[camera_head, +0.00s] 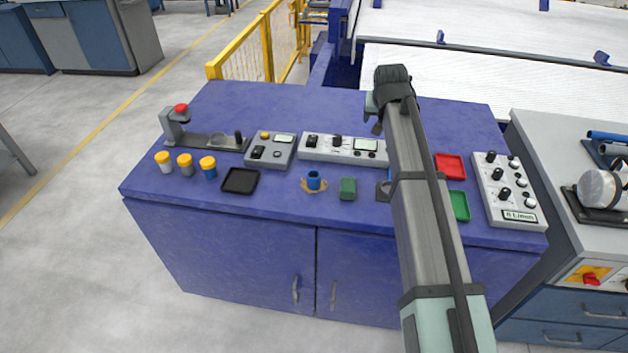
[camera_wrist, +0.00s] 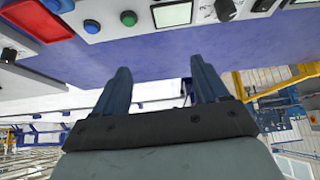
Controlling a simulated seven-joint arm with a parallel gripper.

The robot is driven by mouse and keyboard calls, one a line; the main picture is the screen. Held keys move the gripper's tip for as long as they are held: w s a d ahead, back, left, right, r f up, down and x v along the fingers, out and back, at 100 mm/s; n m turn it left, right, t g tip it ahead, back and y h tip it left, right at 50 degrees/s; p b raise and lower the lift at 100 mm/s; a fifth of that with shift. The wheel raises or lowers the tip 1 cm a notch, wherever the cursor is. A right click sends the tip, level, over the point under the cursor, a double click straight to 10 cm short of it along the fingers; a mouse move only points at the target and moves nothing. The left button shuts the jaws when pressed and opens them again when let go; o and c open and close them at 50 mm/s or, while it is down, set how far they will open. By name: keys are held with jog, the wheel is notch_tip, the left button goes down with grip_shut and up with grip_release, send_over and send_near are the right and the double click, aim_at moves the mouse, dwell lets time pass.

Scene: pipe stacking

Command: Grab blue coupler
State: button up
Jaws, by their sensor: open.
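The blue coupler (camera_head: 314,181) is a short blue cylinder standing in a tan ring-shaped base near the front middle of the blue cabinet top. In the head view my arm reaches over the cabinet to the right of the coupler, and its fingers cannot be made out clearly there. In the wrist view my gripper (camera_wrist: 160,66) is open, with two dark blue fingers apart and nothing between them. The coupler is not recognisable in the wrist view.
On the cabinet top (camera_head: 265,103) are a black tray (camera_head: 240,181), a green block (camera_head: 348,188), several yellow-capped jars (camera_head: 185,164), control boxes (camera_head: 343,149), a red tray (camera_head: 450,166) and a green tray (camera_head: 459,206). The back of the top is clear.

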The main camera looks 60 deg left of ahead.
jog(key=s+a+n+g+h, duration=0.1)
jog(key=s+a, duration=0.3)
jog(key=s, duration=0.5)
jog(key=n+g+h, duration=0.1)
jog(key=g+h, duration=0.1)
jog(key=g, duration=0.1)
send_near(313, 174)
jog(key=f, duration=0.3)
jog(key=a+f, duration=0.1)
jog(key=f, duration=0.6)
jog(key=shift+w+a+f, duration=0.1)
jog(key=shift+w+a, duration=0.05)
jog(key=shift+w, duration=0.15)
jog(key=shift+c, duration=0.2)
jog(key=c, duration=1.1)
